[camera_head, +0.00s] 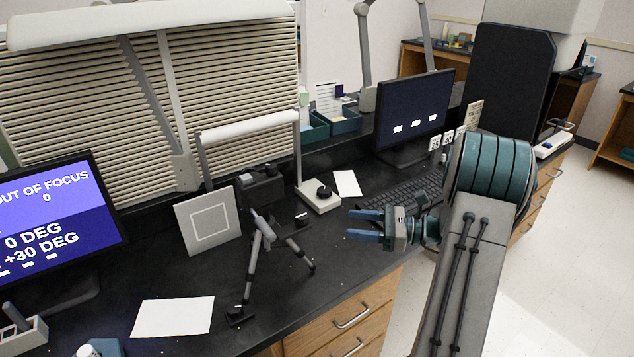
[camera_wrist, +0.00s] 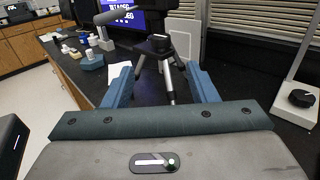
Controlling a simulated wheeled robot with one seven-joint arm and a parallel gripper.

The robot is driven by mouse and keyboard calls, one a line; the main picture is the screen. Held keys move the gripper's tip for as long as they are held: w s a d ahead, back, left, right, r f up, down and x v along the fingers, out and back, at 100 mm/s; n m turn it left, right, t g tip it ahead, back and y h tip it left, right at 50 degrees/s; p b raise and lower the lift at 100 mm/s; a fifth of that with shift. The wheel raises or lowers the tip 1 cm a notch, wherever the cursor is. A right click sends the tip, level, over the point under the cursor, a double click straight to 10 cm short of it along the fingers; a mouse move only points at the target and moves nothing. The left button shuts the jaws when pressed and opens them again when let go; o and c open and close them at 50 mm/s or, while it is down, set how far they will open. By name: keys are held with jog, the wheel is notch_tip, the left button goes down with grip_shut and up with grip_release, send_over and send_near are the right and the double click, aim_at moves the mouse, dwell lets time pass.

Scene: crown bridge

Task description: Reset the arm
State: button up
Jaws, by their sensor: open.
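My gripper (camera_head: 366,225) is open and empty, held above the front part of the black bench, with its two blue fingers pointing left in the head view. In the wrist view, my gripper (camera_wrist: 162,88) shows its two blue fingers spread apart at the left and right. My teal and grey arm (camera_head: 478,210) reaches in from the lower right of the head view. A tripod (camera_head: 262,240) with a dark device on it stands on the bench to the left of the fingers. In the wrist view, the tripod (camera_wrist: 168,78) shows beyond the fingers, in the gap between them.
A lamp with a white base (camera_head: 319,197), a keyboard (camera_head: 402,199) and a dark monitor (camera_head: 413,112) stand behind the gripper. A blue-screened monitor (camera_head: 55,215), a framed white panel (camera_head: 208,220) and white paper (camera_head: 173,316) are at the left. Floor at right is clear.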

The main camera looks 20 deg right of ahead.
jog(key=s+a+r+n+g+h, duration=0.3)
jog(key=s+a+n+g+h, duration=0.3)
jog(key=s+a+n+g, duration=0.6)
jog(key=s+r+n+t+h+p, duration=0.1)
jog(key=s+r+n+t+h, duration=0.1)
jog(key=s+n+t+h, duration=0.4)
jog(key=s+a+n+h, duration=0.1)
jog(key=s+n+h, duration=0.2)
jog(key=n+h, duration=0.1)
jog(key=shift+n+t+p, duration=0.3)
jog(key=shift+n, duration=0.3)
